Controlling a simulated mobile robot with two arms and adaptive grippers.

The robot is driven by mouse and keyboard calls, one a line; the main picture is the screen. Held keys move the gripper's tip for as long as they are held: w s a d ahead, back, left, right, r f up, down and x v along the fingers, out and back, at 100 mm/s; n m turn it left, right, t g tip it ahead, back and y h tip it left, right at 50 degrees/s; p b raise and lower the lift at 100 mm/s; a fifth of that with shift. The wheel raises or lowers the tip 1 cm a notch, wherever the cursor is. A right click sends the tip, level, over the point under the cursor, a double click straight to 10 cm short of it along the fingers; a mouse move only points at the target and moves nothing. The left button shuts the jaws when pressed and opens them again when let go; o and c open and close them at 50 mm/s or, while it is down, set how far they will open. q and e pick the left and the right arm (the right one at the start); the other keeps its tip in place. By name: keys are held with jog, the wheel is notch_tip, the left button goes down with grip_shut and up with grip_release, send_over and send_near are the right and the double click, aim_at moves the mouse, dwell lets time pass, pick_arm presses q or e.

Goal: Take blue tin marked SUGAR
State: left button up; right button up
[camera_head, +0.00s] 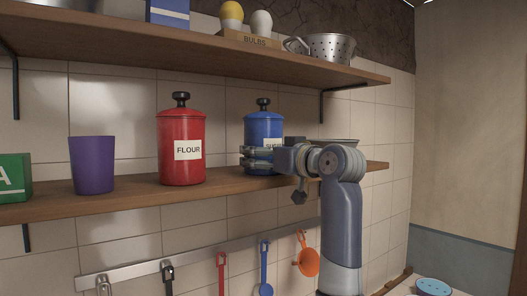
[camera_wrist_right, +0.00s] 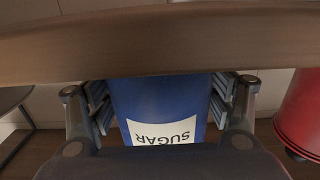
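The blue tin (camera_head: 262,128) with a black knob lid stands on the lower wooden shelf, right of the red tin. Its white label is partly hidden by my right gripper (camera_head: 257,158) in the head view. In the right wrist view the blue tin (camera_wrist_right: 150,95) fills the space between the two fingers of my right gripper (camera_wrist_right: 160,104), and its SUGAR label shows upside down. The finger pads lie against both sides of the tin, with no clear gap. The tin looks upright, with its base at the shelf. My left gripper is not in view.
The red FLOUR tin (camera_head: 181,150) and a purple cup (camera_head: 92,165) stand left on the lower shelf (camera_head: 125,197). A bowl (camera_head: 336,142) sits behind my right arm. The upper shelf (camera_head: 190,45) runs above the tins. Utensils hang on a rail (camera_head: 140,272) below.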

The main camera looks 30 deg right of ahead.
jog(key=shift+r, duration=0.1)
jog(key=c, duration=0.5)
jog(key=shift+o, duration=0.2)
